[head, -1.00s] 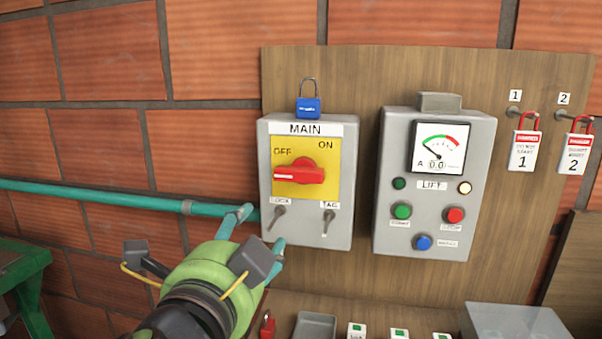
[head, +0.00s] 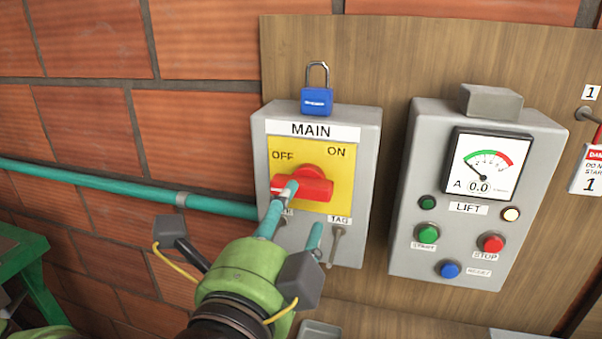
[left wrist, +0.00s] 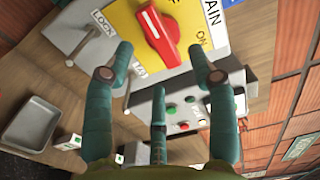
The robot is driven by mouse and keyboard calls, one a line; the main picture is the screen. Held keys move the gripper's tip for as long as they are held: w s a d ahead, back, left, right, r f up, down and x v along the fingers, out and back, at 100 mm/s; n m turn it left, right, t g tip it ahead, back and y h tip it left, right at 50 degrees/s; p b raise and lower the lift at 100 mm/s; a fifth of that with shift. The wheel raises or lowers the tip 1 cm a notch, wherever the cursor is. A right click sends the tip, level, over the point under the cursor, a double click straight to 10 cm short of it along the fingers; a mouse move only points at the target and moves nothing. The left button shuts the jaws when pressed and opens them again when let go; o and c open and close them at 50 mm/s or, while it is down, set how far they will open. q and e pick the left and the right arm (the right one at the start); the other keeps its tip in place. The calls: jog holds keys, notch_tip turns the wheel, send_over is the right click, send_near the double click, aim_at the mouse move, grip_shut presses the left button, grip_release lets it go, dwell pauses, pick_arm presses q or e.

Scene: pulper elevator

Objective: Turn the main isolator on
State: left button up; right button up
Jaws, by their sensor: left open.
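The main isolator is a grey box (head: 360,150) labelled MAIN, with a yellow plate (head: 340,178) marked OFF and ON. Its red rotary handle (head: 318,186) lies roughly level, its end toward the left, on the OFF side. My left gripper (head: 292,212) is open in front of the box's lower part. One teal finger overlaps the handle in the head view; I cannot tell whether it touches. In the left wrist view the red handle (left wrist: 160,35) shows beyond the open fingers (left wrist: 165,75), with nothing between them. My right gripper is not in view.
A blue padlock (head: 317,98) stands on top of the box. The LIFT panel (head: 405,220) is close at right. A teal pipe (head: 110,180) runs along the brick wall.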

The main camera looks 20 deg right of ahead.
aim_at(301, 197)
pick_arm(q)
jog(key=p+x, duration=0.2)
jog(key=x, duration=0.2)
jog(key=shift+w+d, duration=0.15)
jog(key=shift+w, duration=0.05)
jog(key=shift+w+d+f+p, duration=0.1)
jog(key=shift+w+d+p, duration=0.3)
jog(key=shift+w, duration=0.1)
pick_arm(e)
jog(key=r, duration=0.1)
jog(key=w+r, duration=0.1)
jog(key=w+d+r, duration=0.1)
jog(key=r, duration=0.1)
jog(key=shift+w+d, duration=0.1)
pick_arm(q)
jog(key=shift+a, duration=0.1)
grip_shut()
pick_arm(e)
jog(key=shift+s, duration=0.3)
